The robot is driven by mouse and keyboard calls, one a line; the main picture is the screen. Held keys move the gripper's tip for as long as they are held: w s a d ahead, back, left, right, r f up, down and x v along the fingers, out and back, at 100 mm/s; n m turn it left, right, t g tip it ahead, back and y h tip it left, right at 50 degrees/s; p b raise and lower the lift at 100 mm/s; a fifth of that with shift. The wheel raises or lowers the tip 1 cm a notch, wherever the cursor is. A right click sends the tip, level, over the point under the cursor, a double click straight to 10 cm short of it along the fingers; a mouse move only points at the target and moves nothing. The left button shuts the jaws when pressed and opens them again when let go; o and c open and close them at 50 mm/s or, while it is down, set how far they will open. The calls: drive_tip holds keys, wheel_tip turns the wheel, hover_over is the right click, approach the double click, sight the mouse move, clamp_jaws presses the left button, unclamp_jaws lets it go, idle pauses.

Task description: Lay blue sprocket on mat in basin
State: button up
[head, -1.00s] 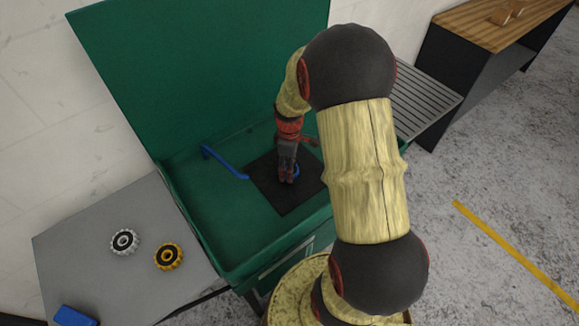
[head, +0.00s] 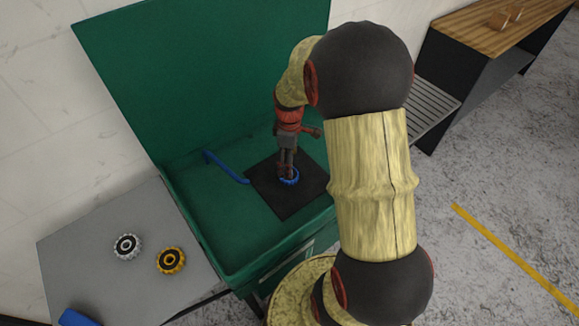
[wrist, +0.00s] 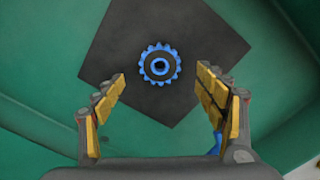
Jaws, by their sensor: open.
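The blue sprocket (wrist: 160,64) lies flat on the black mat (wrist: 203,32) in the wrist view, well inside the mat's edges. In the head view the sprocket (head: 290,181) shows just below my gripper (head: 287,170), which partly hides it. The mat (head: 293,205) lies on the floor of the green basin (head: 215,217). My gripper (wrist: 165,98) is open in the wrist view, its padded fingers spread apart on either side with nothing between them. The sprocket is clear of both fingers there.
A grey side table (head: 95,215) holds a silver sprocket (head: 127,246), a yellow sprocket (head: 171,260) and a blue object (head: 76,318). The basin's tall green lid (head: 200,70) rises behind.

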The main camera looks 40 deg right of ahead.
drive_tip(key=s+a+r+m+t+p, duration=0.1)
drive_tip(key=s+a+r, duration=0.1)
drive_tip(key=a+r, duration=0.6)
drive_tip(key=s+a+r+m+t, duration=0.1)
drive_tip(key=a+r+m, duration=0.15)
drive_tip(key=r, duration=0.85)
drive_tip(key=s+a+r+m+t, duration=0.3)
drive_tip(key=s+a+r, duration=0.4)
drive_tip(key=s+a, duration=0.4)
drive_tip(key=shift+s+t, duration=0.25)
drive_tip(key=shift+t, duration=0.05)
